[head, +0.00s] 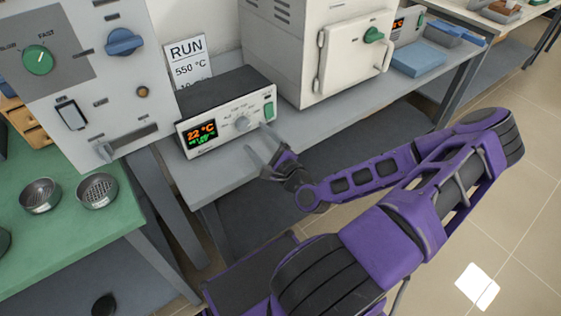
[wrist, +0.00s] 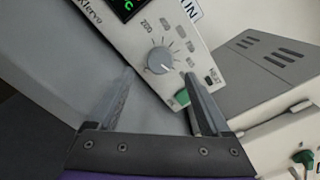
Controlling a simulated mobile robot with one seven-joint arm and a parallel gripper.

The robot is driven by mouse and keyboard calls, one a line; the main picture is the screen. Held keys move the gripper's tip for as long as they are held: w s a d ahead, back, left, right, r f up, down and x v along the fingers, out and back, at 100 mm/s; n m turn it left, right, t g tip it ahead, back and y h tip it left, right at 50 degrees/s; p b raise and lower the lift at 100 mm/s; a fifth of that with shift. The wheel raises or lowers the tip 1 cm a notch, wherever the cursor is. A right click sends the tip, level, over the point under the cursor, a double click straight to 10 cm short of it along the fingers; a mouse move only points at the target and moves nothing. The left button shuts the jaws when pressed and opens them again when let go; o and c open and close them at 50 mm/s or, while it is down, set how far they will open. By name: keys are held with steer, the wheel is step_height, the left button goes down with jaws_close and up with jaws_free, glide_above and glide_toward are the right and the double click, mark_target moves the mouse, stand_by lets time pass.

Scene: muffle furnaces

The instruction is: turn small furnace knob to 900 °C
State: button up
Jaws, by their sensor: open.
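The small furnace control box (head: 222,112) stands on the grey bench. Its front has a display (head: 200,134) reading 22 °C in orange, with green characters below. To the right of the display is a round grey knob (head: 242,123) with printed marks around it. The knob also shows in the wrist view (wrist: 159,61); its exact setting is too small to read. My gripper (head: 260,143) is open and empty in front of the panel. In the wrist view my fingertips (wrist: 159,75) lie to the left and right of the knob, apart from it.
A green switch (head: 268,111) sits at the panel's right end, close to my right finger. A sign (head: 189,62) behind the box reads RUN 550 °C. A white furnace (head: 335,45) stands right of it, and a panel with a blue knob (head: 124,41) stands left.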

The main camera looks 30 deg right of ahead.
steer(key=s+p, duration=0.2)
steer(key=s, duration=1)
steer(key=shift+d, duration=0.2)
steer(key=shift+s, duration=0.1)
